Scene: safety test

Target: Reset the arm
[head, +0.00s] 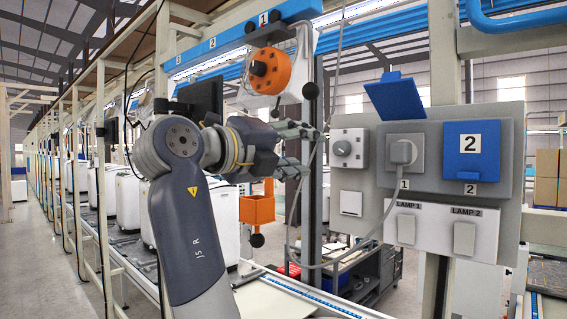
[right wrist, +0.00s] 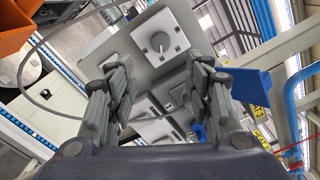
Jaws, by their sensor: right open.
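My right arm rises in the middle of the head view, and its gripper (head: 310,152) points right, toward a grey control panel (head: 510,196). The gripper is open and nothing shows between its fingers. The right wrist view shows the spread fingers (right wrist: 163,78) with the panel's dial (right wrist: 159,41) beyond them. On the panel, a plug (head: 403,152) with a grey cable is in socket 1, under a raised blue cover (head: 395,97). The blue cover of socket 2 (head: 471,150) is down. My left gripper is not in view.
The panel also has a dial (head: 342,148) and switches for lamp 1 (head: 406,229) and lamp 2 (head: 464,238). A grey cable (head: 316,266) hangs in a loop near the gripper. An orange reel (head: 270,71) and an orange box (head: 257,209) hang close by.

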